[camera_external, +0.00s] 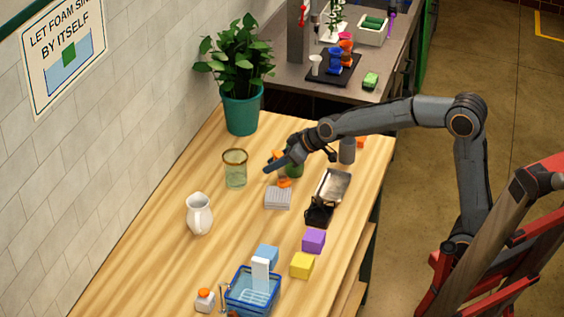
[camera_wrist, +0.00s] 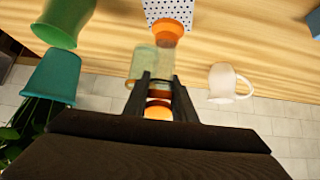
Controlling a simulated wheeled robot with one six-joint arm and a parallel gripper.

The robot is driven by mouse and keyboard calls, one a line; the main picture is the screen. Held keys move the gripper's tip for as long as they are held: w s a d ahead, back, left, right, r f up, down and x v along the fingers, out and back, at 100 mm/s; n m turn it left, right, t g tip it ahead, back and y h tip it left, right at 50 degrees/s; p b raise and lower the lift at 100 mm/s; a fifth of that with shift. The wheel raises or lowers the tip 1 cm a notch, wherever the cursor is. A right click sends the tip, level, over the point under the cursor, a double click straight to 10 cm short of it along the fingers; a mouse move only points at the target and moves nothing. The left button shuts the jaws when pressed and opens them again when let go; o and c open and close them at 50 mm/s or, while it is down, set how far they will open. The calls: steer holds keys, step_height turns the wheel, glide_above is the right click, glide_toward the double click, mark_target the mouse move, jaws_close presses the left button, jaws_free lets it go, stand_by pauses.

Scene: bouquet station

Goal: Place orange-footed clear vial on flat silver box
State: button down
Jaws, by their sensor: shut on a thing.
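My gripper (camera_external: 272,165) is shut on the clear vial, low over the table's middle. In the wrist view, the gripper (camera_wrist: 164,88) has its dark fingers around the vial's near end, where orange shows between them. The vial's clear body (camera_wrist: 167,58) leads away to its orange foot (camera_wrist: 167,33). The foot also shows in the external view (camera_external: 284,183), just over the far edge of the flat silver box (camera_external: 278,200). In the wrist view, the dotted box top (camera_wrist: 168,9) lies right at the foot. I cannot tell whether they touch.
A glass jar (camera_external: 235,170), white jug (camera_external: 199,214) and potted plant (camera_external: 242,110) stand left of the box. A green cup (camera_wrist: 65,22) is close by. A silver tray (camera_external: 333,187) and black item (camera_external: 319,212) lie right. Coloured cubes and a blue basket (camera_external: 252,292) are in front.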

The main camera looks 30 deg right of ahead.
steer(key=shift+f+b, duration=0.6)
steer(key=shift+f, duration=1.7)
steer(key=c, duration=1.5)
jaws_free()
steer(key=shift+o, duration=0.2)
steer(key=shift+s+d+r, duration=0.1)
steer(key=shift+d+r, duration=0.05)
steer(key=shift+r, duration=0.1)
steer(key=v, duration=1.1)
steer(key=shift+r+p, duration=0.25)
steer(key=shift+p, duration=0.05)
steer(key=shift+s+d, duration=0.1)
